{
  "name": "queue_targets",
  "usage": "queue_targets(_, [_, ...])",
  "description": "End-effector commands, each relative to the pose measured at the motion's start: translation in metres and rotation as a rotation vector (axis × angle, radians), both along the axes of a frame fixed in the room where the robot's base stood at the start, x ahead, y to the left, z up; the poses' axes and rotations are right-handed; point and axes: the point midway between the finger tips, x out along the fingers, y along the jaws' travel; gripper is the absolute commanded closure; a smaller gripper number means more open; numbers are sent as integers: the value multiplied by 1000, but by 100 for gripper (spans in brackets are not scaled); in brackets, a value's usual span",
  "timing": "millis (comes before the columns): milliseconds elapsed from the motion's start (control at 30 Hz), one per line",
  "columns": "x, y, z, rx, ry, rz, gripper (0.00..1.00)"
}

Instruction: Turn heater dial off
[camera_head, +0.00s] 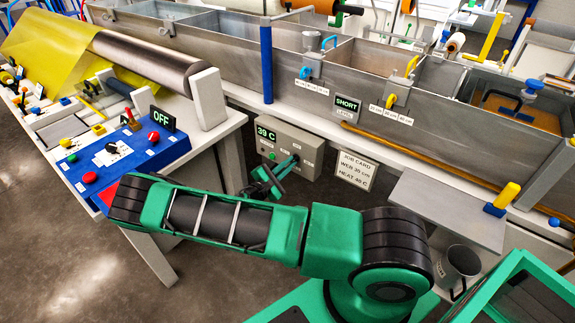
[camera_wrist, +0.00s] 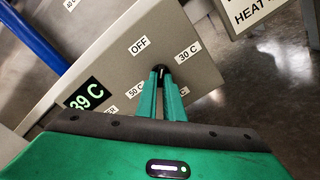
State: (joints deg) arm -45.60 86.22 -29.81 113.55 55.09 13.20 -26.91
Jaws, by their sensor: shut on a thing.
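The heater box (camera_head: 312,147) is a grey box under the steel bath, with a display (camera_head: 267,133) reading 39 C. Its small black dial (camera_wrist: 159,70) sits among labels for OFF (camera_wrist: 138,46), 30 C and 50 C in the wrist view. My gripper (camera_wrist: 161,80) is shut on the dial, with its green fingers on either side of it. In the head view my gripper (camera_head: 289,163) reaches the front of the box. The fingers hide most of the dial, and I cannot tell which label it points at.
A job card (camera_head: 356,169) hangs right of the box. A blue post (camera_head: 266,62) rises behind it. At left is a blue control panel (camera_head: 128,150) with an OFF display, below a roller with yellow film. A grey shelf (camera_head: 448,210) and a mug (camera_head: 457,267) are at right.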

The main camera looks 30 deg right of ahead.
Motion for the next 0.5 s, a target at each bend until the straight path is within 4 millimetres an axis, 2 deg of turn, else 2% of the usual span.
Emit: queue_targets(500, [3, 4, -1, -162, 447, 13, 100])
